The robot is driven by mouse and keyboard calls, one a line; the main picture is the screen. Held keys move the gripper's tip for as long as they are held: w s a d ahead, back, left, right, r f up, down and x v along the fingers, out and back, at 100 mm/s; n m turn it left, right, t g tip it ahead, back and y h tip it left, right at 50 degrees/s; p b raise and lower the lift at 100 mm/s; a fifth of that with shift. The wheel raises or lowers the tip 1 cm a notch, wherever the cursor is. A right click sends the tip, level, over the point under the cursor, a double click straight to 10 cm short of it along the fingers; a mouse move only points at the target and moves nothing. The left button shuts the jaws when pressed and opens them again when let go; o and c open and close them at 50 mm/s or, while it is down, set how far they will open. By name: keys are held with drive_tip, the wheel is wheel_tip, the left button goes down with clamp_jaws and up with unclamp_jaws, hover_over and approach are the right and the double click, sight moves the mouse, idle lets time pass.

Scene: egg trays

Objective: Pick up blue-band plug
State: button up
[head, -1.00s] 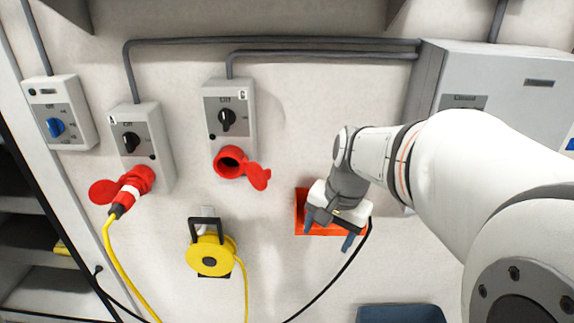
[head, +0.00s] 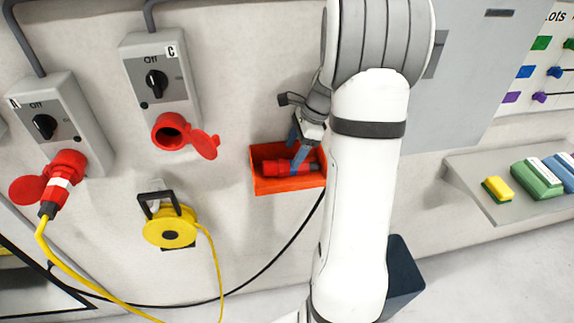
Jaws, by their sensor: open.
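A red plug (head: 280,168) lies on its side in the orange wall bin (head: 290,186). No blue band can be made out on it, and a finger covers part of it. A black cable hangs down below the bin. My gripper (head: 298,148) is over the bin, pointing down, with its blue fingers apart. One finger overlaps the plug in view; I cannot tell if they touch. Another red plug (head: 60,184), with a white band and a yellow cable, sits in the socket of switch box A (head: 60,120).
Switch box C (head: 160,85) has an open red socket (head: 172,132) with its lid aside. A yellow cable reel (head: 170,228) hangs below. A grey shelf (head: 480,190) with coloured blocks is at right. A dark blue bin (head: 402,275) stands low behind my arm.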

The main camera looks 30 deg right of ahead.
sight(289, 162)
drive_tip(key=x, duration=0.2)
drive_tip(key=p+x, duration=0.1)
drive_tip(key=shift+s+a+f, duration=0.25)
drive_tip(key=shift+w+a+f, duration=0.1)
drive_tip(key=shift+f, duration=0.3)
drive_tip(key=c, duration=1)
drive_tip(key=shift+o, duration=0.2)
drive_tip(key=shift+r, duration=0.2)
